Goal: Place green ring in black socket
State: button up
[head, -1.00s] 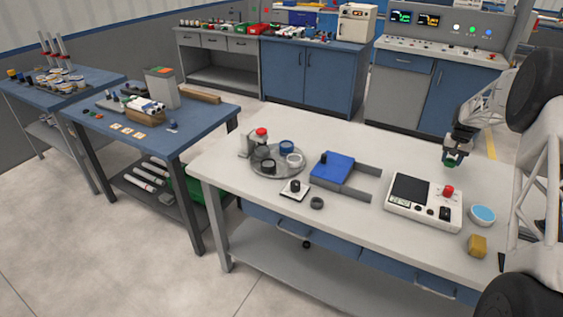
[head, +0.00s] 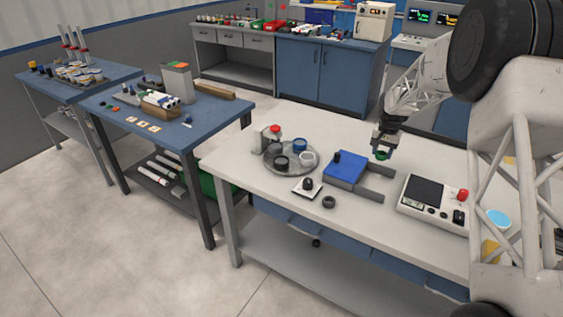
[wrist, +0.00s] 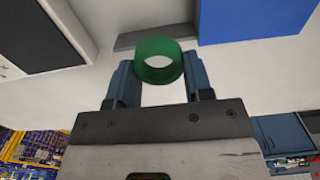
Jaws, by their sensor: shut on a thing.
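My gripper (head: 383,148) is shut on the green ring (head: 382,156) and holds it above the white table, just behind and right of the blue block. In the wrist view the green ring (wrist: 158,76) sits between the two fingers of my gripper (wrist: 160,84), with its open hole showing. Dark round sockets (head: 281,164) stand on a round grey tray (head: 271,151) to the left, beside a blue one (head: 299,145) and a white one (head: 307,158). The tray is well left of my gripper. Which dark piece is the black socket is too small to tell.
A blue block (head: 345,168) with grey rails (head: 369,193) lies between tray and gripper. In front are a white plate with a black knob (head: 308,184) and a dark ring (head: 329,202). A control box (head: 433,202) stands right. A red-topped item (head: 275,129) is behind the tray.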

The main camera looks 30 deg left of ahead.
jog(key=s+a, duration=0.4)
jog(key=a, duration=0.1)
jog(key=s+a, duration=0.4)
jog(key=s, duration=0.1)
jog(key=s+a+r, duration=0.1)
jog(key=s+a, duration=0.4)
jog(key=shift+s+a+r, duration=0.1)
jog(key=shift+s+a, duration=0.15)
jog(key=shift+a, duration=0.05)
jog(key=s+a, duration=0.8)
jog(key=s, duration=0.5)
jog(key=shift+s+a+r, duration=0.2)
jog(key=shift+s+r, duration=0.1)
jog(key=shift+r, duration=0.1)
send_over(282, 160)
jog(key=shift+w+f, duration=0.1)
jog(key=shift+f, duration=0.65)
jog(key=shift+f, duration=1.75)
jog(key=shift+f, duration=0.6)
jog(key=o, duration=1)
jog(key=shift+c, duration=0.2)
